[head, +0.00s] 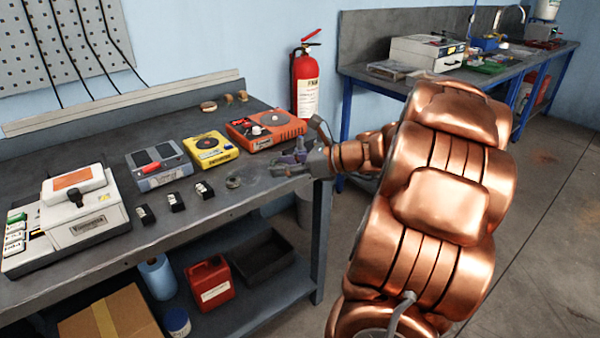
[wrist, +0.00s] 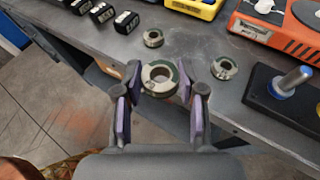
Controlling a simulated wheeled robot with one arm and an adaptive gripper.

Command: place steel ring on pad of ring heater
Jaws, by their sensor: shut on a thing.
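My gripper (wrist: 160,84) is shut on a pale metal ring (wrist: 158,76) with dark patches, held between the purple-padded fingertips at the bench's front edge. In the head view my gripper (head: 285,168) is low at the bench's right end, and the held ring is hard to make out. Three heater-like units stand behind: a grey one (head: 159,166), a yellow one (head: 211,150) and an orange one (head: 265,130). The orange one (wrist: 280,28) also shows in the wrist view.
Two similar rings lie on the bench, one beyond the held ring (wrist: 153,38) and one to its right (wrist: 224,67). Several small black blocks (head: 203,190) and a white machine (head: 84,216) are to the left.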

